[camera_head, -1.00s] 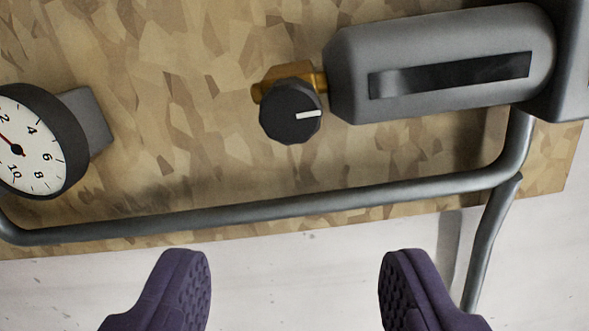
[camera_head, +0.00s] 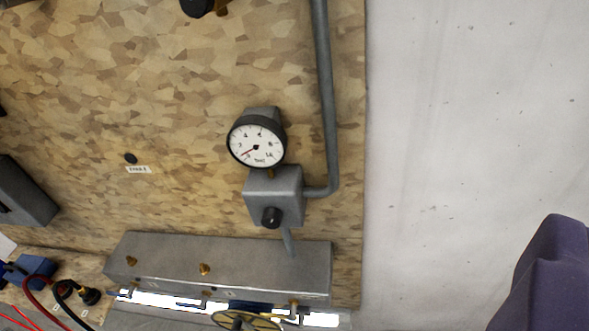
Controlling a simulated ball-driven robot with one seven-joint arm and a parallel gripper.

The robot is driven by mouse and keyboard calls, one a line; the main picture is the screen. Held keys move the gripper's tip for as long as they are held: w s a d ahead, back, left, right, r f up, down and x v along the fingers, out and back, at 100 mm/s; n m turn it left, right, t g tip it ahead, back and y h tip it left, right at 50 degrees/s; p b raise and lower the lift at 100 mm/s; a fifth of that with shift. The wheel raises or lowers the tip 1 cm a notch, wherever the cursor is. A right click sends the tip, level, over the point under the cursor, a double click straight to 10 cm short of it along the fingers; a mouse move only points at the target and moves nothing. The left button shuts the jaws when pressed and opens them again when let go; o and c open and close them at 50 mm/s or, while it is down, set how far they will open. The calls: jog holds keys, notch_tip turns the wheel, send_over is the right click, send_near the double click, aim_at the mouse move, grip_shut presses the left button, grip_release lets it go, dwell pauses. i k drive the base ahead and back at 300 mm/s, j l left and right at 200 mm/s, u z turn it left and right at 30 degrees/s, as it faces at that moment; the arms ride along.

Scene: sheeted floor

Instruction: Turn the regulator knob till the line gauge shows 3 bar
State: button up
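A round white gauge (camera_head: 256,141) with a black rim is on the patterned board near the middle of the view. Its red needle points to the lower left, toward the low figures; the exact reading is too small to tell. Below it is a grey box (camera_head: 274,196) with a small black knob (camera_head: 271,217) on its front. A second dark knob (camera_head: 197,6) beside brass is cut by the top edge. I cannot tell which knob is the regulator. One purple part of my gripper (camera_head: 550,272) shows at the lower right, away from the knobs; the other finger is hidden.
A grey pipe (camera_head: 326,95) runs down the board's right side to the box. A grey manifold (camera_head: 217,264) with brass fittings crosses below. Red and black cables (camera_head: 62,290) lie at lower left. The pale floor (camera_head: 450,120) at right is clear.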

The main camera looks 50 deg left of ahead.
aim_at(271, 219)
jog(key=u, duration=1.05)
